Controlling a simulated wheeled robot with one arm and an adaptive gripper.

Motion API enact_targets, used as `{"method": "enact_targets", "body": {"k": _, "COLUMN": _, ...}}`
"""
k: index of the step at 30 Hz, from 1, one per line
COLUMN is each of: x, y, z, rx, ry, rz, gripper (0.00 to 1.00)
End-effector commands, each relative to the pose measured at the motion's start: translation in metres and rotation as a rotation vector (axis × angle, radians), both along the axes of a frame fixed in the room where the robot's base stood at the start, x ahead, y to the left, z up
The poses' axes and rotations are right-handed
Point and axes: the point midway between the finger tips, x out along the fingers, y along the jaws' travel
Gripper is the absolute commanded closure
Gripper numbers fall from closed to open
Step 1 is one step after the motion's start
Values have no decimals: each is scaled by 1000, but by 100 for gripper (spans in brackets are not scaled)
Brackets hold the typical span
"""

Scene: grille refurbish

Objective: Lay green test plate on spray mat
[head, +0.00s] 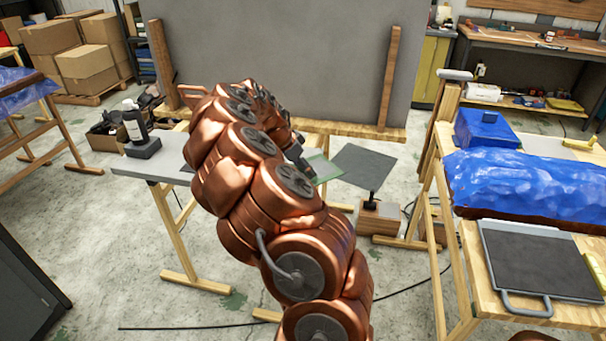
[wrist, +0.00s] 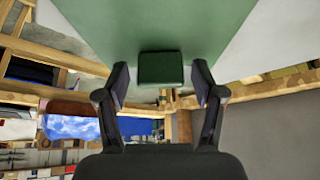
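The green test plate (wrist: 165,18) fills the upper middle of the wrist view, with a green block-shaped grip (wrist: 161,68) on it. My gripper (wrist: 160,82) has one finger on each side of this grip, with a narrow gap visible on both sides. In the head view the pale green plate (head: 323,168) shows just right of my gripper (head: 301,162), partly hidden by my arm. A dark grey square sheet (head: 364,166) lies right of the plate and looks like the spray mat. I cannot tell what supports it.
A grey panel (head: 285,60) stands behind. The right-hand table carries a blue-wrapped item (head: 530,180), a blue box (head: 486,128) and a dark tray with a handle (head: 545,262).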

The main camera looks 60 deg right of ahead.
Motion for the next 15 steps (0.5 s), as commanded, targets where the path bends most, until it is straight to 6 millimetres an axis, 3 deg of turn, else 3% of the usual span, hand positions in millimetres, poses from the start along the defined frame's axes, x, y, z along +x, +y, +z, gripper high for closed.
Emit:
{"method": "enact_targets", "body": {"k": 2, "x": 0, "y": 0, "z": 0, "rx": 0, "ry": 0, "rz": 0, "gripper": 44}}
{"method": "enact_targets", "body": {"k": 15, "x": 0, "y": 0, "z": 0, "rx": 0, "ry": 0, "rz": 0, "gripper": 90}}
